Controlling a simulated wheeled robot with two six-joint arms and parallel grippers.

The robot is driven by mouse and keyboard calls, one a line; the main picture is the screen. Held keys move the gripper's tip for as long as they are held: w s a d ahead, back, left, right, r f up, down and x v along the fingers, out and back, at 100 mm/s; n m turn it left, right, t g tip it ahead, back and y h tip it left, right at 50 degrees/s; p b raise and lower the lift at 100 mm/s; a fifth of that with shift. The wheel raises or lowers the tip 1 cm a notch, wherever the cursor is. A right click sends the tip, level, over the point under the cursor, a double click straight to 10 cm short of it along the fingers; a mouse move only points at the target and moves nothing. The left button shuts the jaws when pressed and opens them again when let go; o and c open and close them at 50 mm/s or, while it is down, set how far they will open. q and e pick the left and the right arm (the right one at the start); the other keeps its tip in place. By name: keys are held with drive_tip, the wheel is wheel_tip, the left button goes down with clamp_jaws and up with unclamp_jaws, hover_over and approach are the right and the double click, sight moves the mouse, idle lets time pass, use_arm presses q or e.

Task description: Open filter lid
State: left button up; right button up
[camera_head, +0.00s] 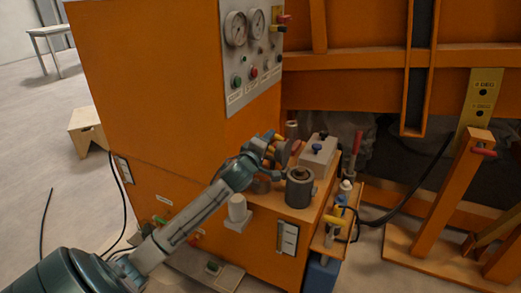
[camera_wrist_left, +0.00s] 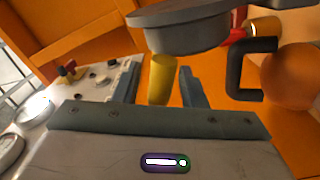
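My left gripper (camera_head: 272,146) reaches over the orange machine's shelf. In the left wrist view its two fingers (camera_wrist_left: 160,85) stand apart, with a yellow cylinder (camera_wrist_left: 161,78) showing between them. Gaps show on both sides of it; I cannot tell its depth. A grey round, lid-like part (camera_wrist_left: 185,32) hangs across the top of that view, beside a black bracket-shaped handle (camera_wrist_left: 245,72). In the head view a grey cylindrical housing (camera_head: 299,190) with a dark, ringed top stands right of and below the gripper. Whether that top is open is unclear. My right gripper is out of view.
A gauge panel (camera_head: 249,55) is on the machine's upper side. A white cup-like part (camera_head: 238,208) is below my left arm. A side shelf (camera_head: 338,220) holds bottles and tools.

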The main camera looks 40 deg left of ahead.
use_arm(q)
drive_tip(key=v, duration=0.9)
drive_tip(key=shift+s, duration=0.35)
